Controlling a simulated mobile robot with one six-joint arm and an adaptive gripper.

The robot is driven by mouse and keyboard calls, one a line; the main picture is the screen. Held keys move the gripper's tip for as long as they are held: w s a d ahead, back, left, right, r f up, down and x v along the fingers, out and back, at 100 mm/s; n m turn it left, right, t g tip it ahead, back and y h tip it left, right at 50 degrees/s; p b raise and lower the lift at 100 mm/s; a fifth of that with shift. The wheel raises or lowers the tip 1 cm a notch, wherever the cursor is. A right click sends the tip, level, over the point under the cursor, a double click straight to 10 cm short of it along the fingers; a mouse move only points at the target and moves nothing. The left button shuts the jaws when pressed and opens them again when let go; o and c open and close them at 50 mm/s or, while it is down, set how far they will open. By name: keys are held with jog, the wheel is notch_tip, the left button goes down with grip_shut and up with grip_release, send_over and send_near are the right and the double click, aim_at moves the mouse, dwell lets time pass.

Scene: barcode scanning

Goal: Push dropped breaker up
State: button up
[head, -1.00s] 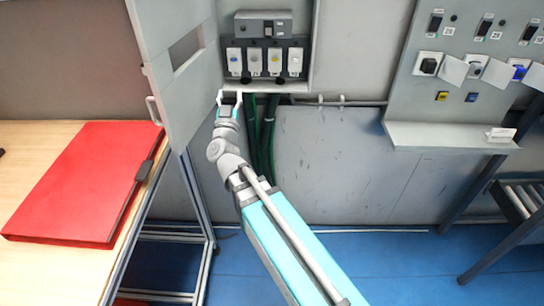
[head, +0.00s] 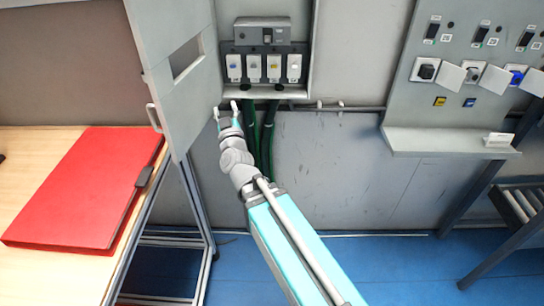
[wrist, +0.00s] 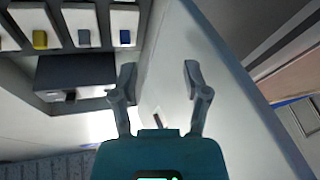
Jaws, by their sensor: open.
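The breaker box (head: 304,92) is open on the wall, with a grey main switch unit (head: 262,29) above a row of several white breakers (head: 273,67) with blue, grey, yellow and white levers. In the wrist view, yellow (wrist: 40,39), grey (wrist: 84,38) and blue (wrist: 125,37) levers show at the upper left, with the main unit (wrist: 75,74) below them. I cannot tell which breaker is dropped. My gripper (head: 225,108) is open and empty, just below the box's lower left corner, touching no breaker. Its spread fingers show in the wrist view (wrist: 159,75).
The open box door (head: 183,105) stands close to the left of my gripper. Green cables (head: 268,135) hang behind my wrist. A table (head: 40,155) with a red binder (head: 85,190) is at left. A socket panel (head: 455,105) with a shelf (head: 450,140) is at right.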

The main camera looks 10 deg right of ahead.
jog(key=shift+s+d+f+n+g+y+p, duration=0.8)
jog(key=shift+f+n+g+y+p, duration=0.6)
jog(key=shift+f+g+p, duration=2.4)
jog(key=s+d+f+m+g+h+p, duration=0.1)
jog(key=s+d+m+g+h+p, duration=0.1)
jog(key=s+d+m+g+p, duration=0.3)
jog(key=shift+s+d+f+g+h+p, duration=0.2)
jog(key=shift+s+d+g+h+p, duration=0.3)
jog(key=shift+s+d+g, duration=2.25)
jog(key=shift+s+a+g, duration=0.45)
jog(key=shift+s+a, duration=0.3)
jog(key=shift+s, duration=0.3)
